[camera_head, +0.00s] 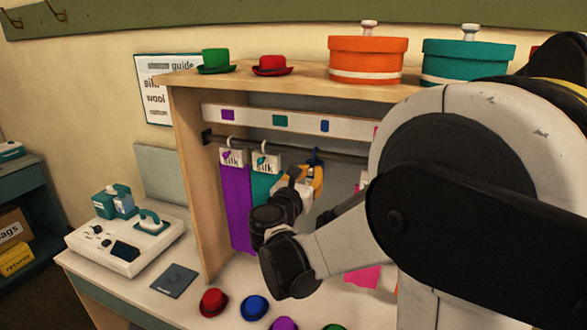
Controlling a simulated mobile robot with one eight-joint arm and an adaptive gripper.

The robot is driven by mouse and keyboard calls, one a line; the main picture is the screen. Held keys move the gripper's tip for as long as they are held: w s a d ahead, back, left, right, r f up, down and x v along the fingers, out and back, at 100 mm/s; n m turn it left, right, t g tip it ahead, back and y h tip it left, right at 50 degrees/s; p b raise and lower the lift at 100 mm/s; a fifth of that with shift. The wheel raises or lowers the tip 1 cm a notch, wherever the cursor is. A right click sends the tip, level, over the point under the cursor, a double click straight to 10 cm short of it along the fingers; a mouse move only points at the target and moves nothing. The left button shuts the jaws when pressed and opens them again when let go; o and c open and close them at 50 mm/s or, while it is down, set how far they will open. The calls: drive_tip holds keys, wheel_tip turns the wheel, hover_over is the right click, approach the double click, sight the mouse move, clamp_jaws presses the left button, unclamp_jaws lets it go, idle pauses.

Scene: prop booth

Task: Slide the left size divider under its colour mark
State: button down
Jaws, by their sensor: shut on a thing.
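A white strip (255,118) runs above the rail (290,148) with a purple mark (228,115), a green mark (280,120) and a blue mark (325,126). The fingers and the piece's lower part are partly hidden and hard to make out. The rail's right part is hidden behind my arm.
A purple scarf (238,205) and a teal scarf (262,186) hang left of my gripper under "silk" cards. Hats, including a red one (213,302) and a blue one (255,307), stand on the counter below. Orange (367,60) and teal (467,62) boxes stand on top.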

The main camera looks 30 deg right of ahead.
drive_tip(key=shift+s+d, duration=0.75)
drive_tip(key=shift+s, duration=0.15)
drive_tip(key=c, duration=1.4)
unclamp_jaws()
drive_tip(key=shift+a+r, duration=0.1)
drive_tip(key=v, duration=1.2)
drive_tip(key=shift+s, duration=0.1)
